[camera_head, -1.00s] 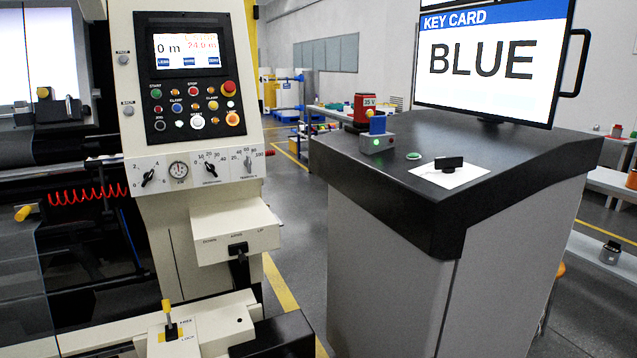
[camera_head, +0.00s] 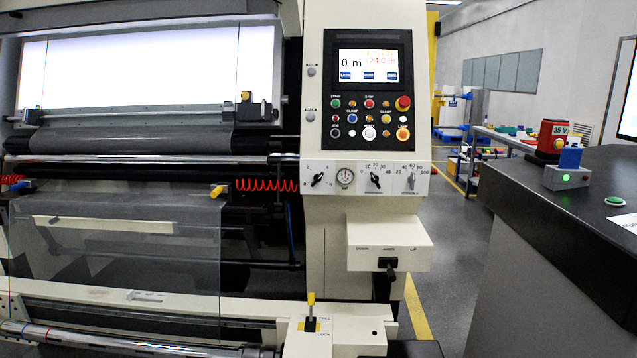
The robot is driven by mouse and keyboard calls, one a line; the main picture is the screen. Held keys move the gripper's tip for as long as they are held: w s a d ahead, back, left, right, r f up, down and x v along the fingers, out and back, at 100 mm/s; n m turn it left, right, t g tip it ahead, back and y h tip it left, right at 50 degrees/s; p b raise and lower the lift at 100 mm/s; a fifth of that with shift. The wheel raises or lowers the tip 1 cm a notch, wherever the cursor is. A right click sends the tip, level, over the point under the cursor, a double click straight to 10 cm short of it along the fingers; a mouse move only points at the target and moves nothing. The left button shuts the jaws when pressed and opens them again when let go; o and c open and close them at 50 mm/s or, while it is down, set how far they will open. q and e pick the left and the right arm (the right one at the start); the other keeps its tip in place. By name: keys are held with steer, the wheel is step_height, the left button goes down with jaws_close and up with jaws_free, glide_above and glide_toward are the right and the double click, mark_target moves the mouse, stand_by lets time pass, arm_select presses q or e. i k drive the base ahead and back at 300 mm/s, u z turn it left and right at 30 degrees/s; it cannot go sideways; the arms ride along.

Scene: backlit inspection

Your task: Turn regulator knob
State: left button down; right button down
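The machine's cream knob strip (camera_head: 436,184) sits under the black control panel. A small black knob (camera_head: 317,180) with a dial scale is at its left end, beside a round gauge (camera_head: 345,177). A second black knob (camera_head: 376,181) is right of the gauge, and a grey knob (camera_head: 411,182) is farther right. The labels are too small to read, so I cannot tell for sure which is the regulator knob. Neither of my grippers shows in this view.
The control panel (camera_head: 326,90) has a lit screen and several buttons. Below the strip, a cream box (camera_head: 360,240) with a black switch juts out. A yellow-tipped lever (camera_head: 311,310) stands lower. A dark-topped cabinet (camera_head: 520,225) stands at right, with floor between.

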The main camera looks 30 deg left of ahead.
mark_target(317, 177)
steer(key=z, duration=0.35)
steer(key=k, duration=0.3)
steer(key=u, duration=1.4)
steer(key=i, duration=0.95)
steer(key=z, duration=0.5)
steer(key=i, duration=0.75)
steer(key=z, duration=0.6)
